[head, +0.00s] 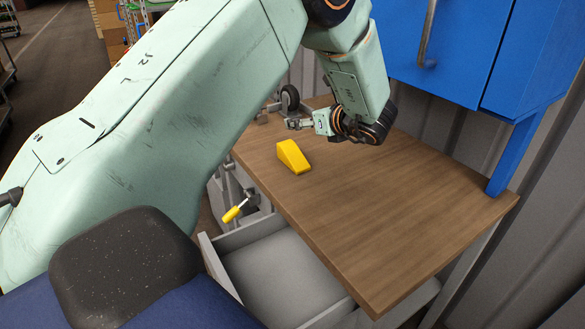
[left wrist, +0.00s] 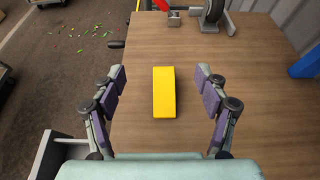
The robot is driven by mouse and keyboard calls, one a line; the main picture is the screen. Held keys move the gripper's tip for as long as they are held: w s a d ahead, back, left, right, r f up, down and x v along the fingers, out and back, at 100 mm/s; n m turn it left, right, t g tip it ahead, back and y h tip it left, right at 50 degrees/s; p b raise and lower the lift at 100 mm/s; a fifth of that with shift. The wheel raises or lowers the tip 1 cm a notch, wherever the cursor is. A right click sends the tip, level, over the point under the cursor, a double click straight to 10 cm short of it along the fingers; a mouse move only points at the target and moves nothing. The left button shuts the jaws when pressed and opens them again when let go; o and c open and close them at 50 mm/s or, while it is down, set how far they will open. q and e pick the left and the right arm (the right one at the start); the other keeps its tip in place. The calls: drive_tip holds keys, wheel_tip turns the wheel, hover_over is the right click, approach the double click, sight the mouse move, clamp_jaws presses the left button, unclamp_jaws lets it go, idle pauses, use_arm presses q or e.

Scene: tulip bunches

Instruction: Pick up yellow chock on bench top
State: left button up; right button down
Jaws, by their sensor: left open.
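The yellow chock (head: 292,157) is a wedge lying on the wooden bench top (head: 370,220), near its left edge in the head view. In the left wrist view the yellow chock (left wrist: 164,92) lies between the two open fingers, with bare wood on both sides of it. My left gripper (left wrist: 161,82) is open and empty, and its fingers do not touch the chock. My right gripper is not in view.
A caster wheel (head: 290,98) stands at the bench's far end; it also shows in the left wrist view (left wrist: 212,12). A blue cabinet (head: 450,45) is above the bench. An open grey drawer (head: 275,265) with a yellow-handled tool (head: 232,214) near it is below. The bench's near right is clear.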

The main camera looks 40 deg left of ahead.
use_arm(q)
drive_tip(key=b, duration=0.8)
approach(295, 156)
drive_tip(key=a, duration=0.3)
drive_tip(key=shift+w+r, duration=0.3)
drive_tip(key=shift+r, duration=0.05)
drive_tip(key=shift+s+a+f+b, duration=0.1)
drive_tip(key=shift+s+f+b, duration=0.05)
drive_tip(key=shift+f+b, duration=0.3)
drive_tip(key=x, duration=0.2)
drive_tip(key=b+x, duration=0.1)
drive_tip(key=x, duration=0.1)
drive_tip(key=f+b+x, duration=0.1)
drive_tip(key=x, duration=0.2)
drive_tip(key=shift+w+d, duration=0.3)
drive_tip(key=shift+w+a+f, duration=0.15)
drive_tip(key=shift+a+f, duration=0.05)
drive_tip(key=shift+a, duration=0.2)
drive_tip(key=shift+r, duration=0.15)
drive_tip(key=shift+d, duration=0.1)
drive_tip(key=shift+c, duration=0.6)
drive_tip(key=c, duration=1.4)
